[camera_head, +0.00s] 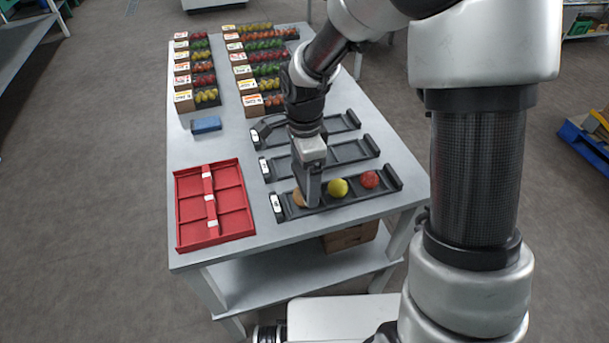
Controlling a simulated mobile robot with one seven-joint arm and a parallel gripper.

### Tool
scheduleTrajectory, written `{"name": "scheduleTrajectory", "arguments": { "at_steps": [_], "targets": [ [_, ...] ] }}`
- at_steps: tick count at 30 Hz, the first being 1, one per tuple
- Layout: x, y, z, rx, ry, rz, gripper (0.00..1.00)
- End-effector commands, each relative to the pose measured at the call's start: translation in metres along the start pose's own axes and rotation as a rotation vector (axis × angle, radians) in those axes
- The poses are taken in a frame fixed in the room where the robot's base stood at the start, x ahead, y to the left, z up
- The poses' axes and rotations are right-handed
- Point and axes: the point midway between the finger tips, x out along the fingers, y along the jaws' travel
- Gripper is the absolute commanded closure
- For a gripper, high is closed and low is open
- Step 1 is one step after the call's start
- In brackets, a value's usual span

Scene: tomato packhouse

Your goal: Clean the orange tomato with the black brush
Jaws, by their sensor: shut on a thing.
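My gripper (313,195) points down at the left end of the nearest black tray (325,207). It is shut on the orange tomato (299,199), which sits in the tray's left place. A finger covers the right part of the tomato. A yellow tomato (338,187) and a red tomato (369,179) sit to its right in the same tray. I cannot clearly make out the black brush. A dark curved piece (268,125) shows at the left end of the farthest tray, and I cannot tell whether it is the brush.
Two more black trays lie behind, the middle one (370,146) looking empty. A red divided tray (178,212) lies at the left front of the grey table (240,255). A blue block (206,124) lies behind it. Rows of boxed tomatoes (205,96) fill the far end.

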Motion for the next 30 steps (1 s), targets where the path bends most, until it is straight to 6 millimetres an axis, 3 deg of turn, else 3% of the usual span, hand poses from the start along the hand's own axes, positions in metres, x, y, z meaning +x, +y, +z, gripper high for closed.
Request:
{"name": "scheduleTrajectory", "arguments": {
  "at_steps": [16, 30],
  "targets": [
    [0.004, -0.002, 0.000, 0.000, 0.000, 0.000, 0.32],
    [0.004, -0.020, 0.000, 0.000, 0.000, 0.000, 0.32]
  ]
}}
